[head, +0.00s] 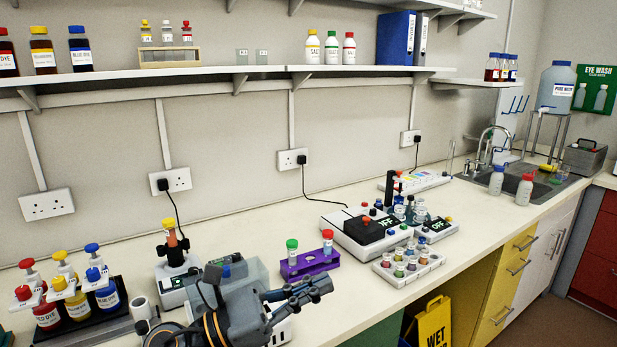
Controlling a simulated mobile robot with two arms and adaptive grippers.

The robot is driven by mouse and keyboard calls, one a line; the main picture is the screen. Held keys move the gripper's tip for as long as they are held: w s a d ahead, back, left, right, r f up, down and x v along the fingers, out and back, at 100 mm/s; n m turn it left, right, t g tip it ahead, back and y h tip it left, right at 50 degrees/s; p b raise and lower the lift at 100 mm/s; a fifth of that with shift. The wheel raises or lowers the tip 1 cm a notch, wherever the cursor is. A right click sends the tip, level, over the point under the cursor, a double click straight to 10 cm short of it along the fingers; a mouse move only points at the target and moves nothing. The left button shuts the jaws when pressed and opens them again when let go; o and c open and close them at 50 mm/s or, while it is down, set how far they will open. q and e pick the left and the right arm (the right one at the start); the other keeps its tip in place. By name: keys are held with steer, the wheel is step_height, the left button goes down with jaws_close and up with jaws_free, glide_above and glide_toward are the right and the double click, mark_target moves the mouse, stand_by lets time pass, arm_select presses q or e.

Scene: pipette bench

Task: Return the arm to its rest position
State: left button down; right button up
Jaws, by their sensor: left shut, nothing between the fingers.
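My left gripper (318,287) reaches in from the bottom of the head view, over the front part of the bench. Its dark fingers are shut with nothing between them and point to the right. My right gripper does not show.
The bench (380,291) has bare room right of the gripper. The purple rack holds a green-capped and a red-capped tube. Red, yellow and blue dye bottles (77,302) stand at left. A white tray of vials (409,267) and a white device (362,232) stand at centre right.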

arm_select(q)
steer(key=w+a+f+n+t+y, duration=0.15)
steer(key=a+n+t+y, duration=0.45)
steer(key=n, duration=0.6)
steer(key=w+a+f+n+t+y, duration=0.15)
steer(key=a+n+t+y, duration=0.25)
steer(key=n+t, duration=0.55)
steer(key=s+a+f+n+g+y, duration=0.1)
steer(key=a+f+n+g+y, duration=0.35)
steer(key=f+n, duration=0.4)
steer(key=s+a+f+n+g+y, duration=0.25)
steer(key=a+f+n+y, duration=0.25)
steer(key=f+n, duration=0.3)
steer(key=s+a+f+n+g, duration=0.1)
steer(key=s+f+n+g, duration=0.6)
steer(key=s, duration=0.5)
steer(key=s+a+f+n+g, duration=0.1)
steer(key=s+f+n+g, duration=0.35)
steer(key=s+f, duration=0.6)
step_height(320, 180, down, 25)
steer(key=s+g, duration=0.2)
steer(key=s+a+f+g, duration=0.1)
steer(key=s+a+f, duration=0.2)
steer(key=s+f, duration=1.2)
steer(key=shift+s+f+m, duration=0.35)
steer(key=shift+s, duration=0.55)
